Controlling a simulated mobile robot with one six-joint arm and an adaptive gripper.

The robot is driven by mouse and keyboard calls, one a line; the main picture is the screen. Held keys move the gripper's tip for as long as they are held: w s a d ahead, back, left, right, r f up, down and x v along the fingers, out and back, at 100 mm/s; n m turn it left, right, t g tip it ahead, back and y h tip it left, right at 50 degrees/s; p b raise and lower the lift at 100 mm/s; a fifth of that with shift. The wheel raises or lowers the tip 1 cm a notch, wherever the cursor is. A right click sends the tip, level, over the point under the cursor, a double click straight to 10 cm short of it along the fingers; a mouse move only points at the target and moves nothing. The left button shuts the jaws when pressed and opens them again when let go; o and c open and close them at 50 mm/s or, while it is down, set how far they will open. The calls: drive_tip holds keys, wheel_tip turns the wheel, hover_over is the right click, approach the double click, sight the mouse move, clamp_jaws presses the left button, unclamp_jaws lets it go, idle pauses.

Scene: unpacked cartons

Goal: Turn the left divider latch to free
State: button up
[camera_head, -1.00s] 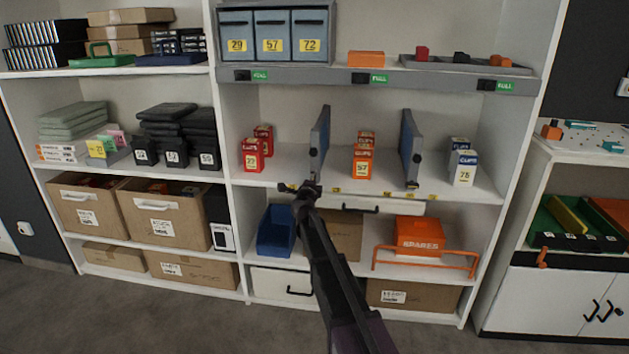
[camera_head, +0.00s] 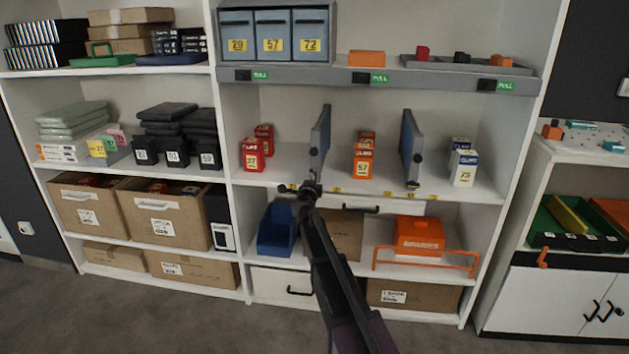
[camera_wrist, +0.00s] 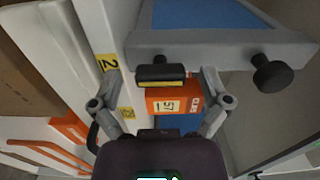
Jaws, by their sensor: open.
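The left divider (camera_head: 320,143) is an upright blue panel with a grey frame on the middle shelf. Its frame also shows at the top of the wrist view (camera_wrist: 190,42). The left divider latch (camera_wrist: 162,73), a black bar with a yellow stripe, sits at the divider's lower front end. My gripper (camera_wrist: 160,80) is open, with one finger on each side of the latch and gaps between. In the head view my gripper (camera_head: 308,190) is at the shelf's front edge and hides the latch.
A second divider (camera_head: 410,147) stands to the right. An orange box labelled 57 (camera_head: 363,160) stands between the dividers, and red boxes (camera_head: 253,155) stand left. A black knob (camera_wrist: 272,72) sticks out from the divider. A blue bin (camera_head: 276,232) is below.

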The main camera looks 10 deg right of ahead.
drive_tip(key=v, duration=1.2)
idle(0.3)
drive_tip(key=shift+a, duration=0.1)
